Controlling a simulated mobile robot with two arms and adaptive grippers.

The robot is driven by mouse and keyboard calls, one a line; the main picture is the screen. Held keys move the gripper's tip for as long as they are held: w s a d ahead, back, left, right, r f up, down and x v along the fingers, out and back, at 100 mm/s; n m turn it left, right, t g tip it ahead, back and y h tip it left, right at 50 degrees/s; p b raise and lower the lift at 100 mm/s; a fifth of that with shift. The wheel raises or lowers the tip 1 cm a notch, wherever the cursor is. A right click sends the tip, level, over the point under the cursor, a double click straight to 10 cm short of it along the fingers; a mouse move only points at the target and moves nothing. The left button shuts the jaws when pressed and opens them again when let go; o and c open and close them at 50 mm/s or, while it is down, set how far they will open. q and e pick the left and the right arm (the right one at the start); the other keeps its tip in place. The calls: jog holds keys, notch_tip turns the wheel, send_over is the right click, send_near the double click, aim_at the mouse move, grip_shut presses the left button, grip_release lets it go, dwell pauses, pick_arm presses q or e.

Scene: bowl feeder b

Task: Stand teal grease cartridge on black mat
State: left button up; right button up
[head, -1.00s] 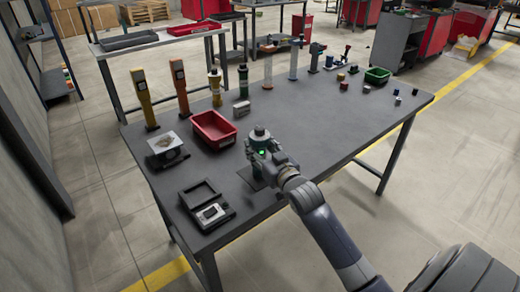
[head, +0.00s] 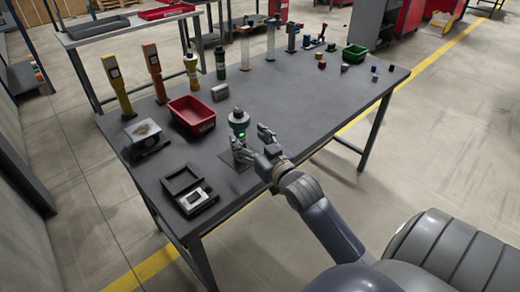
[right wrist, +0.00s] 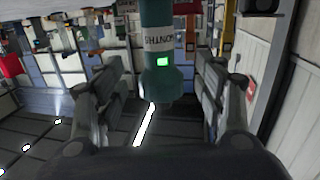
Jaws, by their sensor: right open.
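The teal grease cartridge (head: 239,121) stands upright over the black mat (head: 234,164) near the table's front edge. Its base is hidden behind my gripper, so I cannot see its contact with the mat. My right gripper (head: 253,141) is open, with its fingers just in front of and beside the cartridge. In the right wrist view the cartridge (right wrist: 165,40) appears between the two spread fingers (right wrist: 160,100), with clear gaps on both sides. My left gripper is not in view.
Yellow (head: 116,84) and orange (head: 154,72) tools and bottles stand behind. The table's middle right is clear; small parts and a green bin (head: 355,53) lie farther back.

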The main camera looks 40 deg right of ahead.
jog(key=s, duration=0.6)
jog(key=shift+a+r, duration=0.2)
jog(key=shift+a, duration=0.15)
